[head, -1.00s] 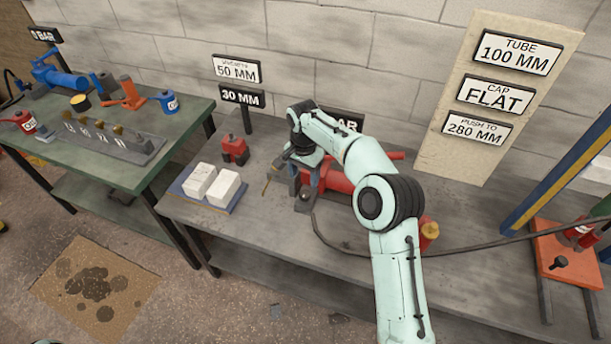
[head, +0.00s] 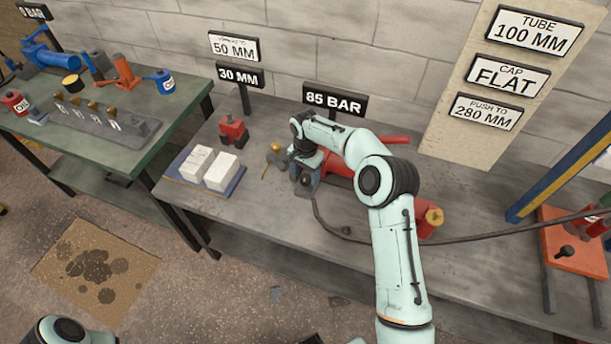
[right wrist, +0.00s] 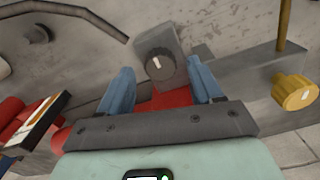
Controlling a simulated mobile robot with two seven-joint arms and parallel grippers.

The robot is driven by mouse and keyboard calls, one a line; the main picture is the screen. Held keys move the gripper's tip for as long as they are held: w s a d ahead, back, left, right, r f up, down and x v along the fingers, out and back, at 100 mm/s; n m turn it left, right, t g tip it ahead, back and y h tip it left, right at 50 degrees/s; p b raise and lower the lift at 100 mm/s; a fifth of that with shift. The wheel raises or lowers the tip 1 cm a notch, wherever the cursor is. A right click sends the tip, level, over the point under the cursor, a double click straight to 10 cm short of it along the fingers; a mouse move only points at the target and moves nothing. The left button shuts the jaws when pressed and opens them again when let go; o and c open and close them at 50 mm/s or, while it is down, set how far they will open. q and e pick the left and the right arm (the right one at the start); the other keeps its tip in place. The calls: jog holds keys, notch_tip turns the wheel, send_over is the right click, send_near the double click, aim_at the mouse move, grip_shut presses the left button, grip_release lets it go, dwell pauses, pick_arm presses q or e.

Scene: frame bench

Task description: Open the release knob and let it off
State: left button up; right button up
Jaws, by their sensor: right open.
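A dark round knob (right wrist: 160,64) with a white mark sits on a grey block at the end of the red pump (head: 340,178). It looks like the release knob. In the right wrist view my right gripper (right wrist: 162,76) is open, with one blue finger on each side of the knob and visible gaps between. The knob appears a little beyond the fingertips; I cannot tell the exact depth. In the head view my right gripper (head: 304,168) is at the pump's left end, partly hidden by its wrist. My left gripper is out of view.
A brass knob (right wrist: 297,92) with a rod above it stands beside the block. A hose (head: 335,228) runs right along the bench. White blocks on a blue board (head: 233,190) and a red jack (head: 233,132) lie to the left. An 85 BAR sign (head: 335,99) stands behind.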

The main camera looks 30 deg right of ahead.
jog(key=shift+f, duration=0.85)
jog(key=c, duration=1.1)
jog(key=shift+o, duration=0.2)
